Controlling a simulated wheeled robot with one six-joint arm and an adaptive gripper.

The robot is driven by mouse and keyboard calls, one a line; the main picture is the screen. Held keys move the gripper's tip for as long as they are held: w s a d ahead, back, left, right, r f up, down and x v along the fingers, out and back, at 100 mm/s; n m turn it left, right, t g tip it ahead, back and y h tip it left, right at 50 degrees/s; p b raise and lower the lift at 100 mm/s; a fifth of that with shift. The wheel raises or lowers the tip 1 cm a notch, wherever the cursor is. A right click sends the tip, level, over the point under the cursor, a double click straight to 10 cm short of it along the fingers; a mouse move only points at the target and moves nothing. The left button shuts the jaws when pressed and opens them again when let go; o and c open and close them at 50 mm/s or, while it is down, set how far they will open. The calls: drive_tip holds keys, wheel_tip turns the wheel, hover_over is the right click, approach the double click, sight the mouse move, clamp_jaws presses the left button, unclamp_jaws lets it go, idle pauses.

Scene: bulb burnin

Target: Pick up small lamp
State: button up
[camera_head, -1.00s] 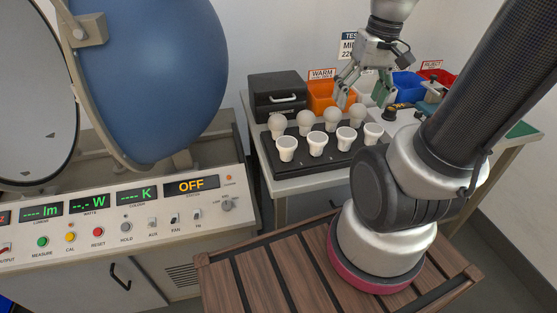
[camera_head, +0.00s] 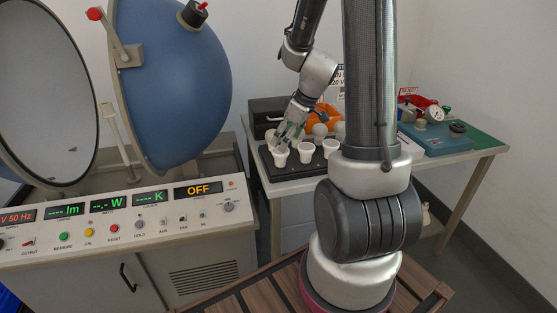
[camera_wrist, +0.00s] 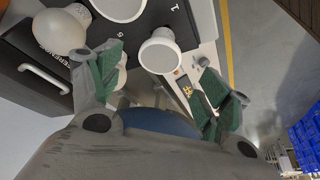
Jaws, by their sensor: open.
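A black tray (camera_head: 268,165) on the side bench holds white cup-shaped lamps (camera_head: 306,153) in front and round frosted bulbs (camera_head: 320,131) behind. I cannot tell which is the small lamp. My gripper (camera_head: 287,138) is open above the tray's left end and hides part of that row. In the wrist view, my gripper (camera_wrist: 165,82) shows its two green-padded fingers apart, with a cup-shaped lamp (camera_wrist: 160,52) just ahead, between the fingertips in the picture. A round bulb (camera_wrist: 62,31) lies beyond the left finger. Nothing is visibly held.
A dark box with a handle (camera_head: 262,110) and an orange bin (camera_head: 325,116) stand behind the tray. A teal device with a gauge (camera_head: 437,135) is at the bench's right. A blue sphere (camera_head: 175,80) and control panel (camera_head: 130,222) stand left. Blue bins (camera_wrist: 308,140) show in the wrist view.

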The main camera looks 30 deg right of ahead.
sight(279, 152)
drive_tip(key=x, duration=0.7)
drive_tip(key=shift+c, duration=0.2)
drive_tip(key=c, duration=1.1)
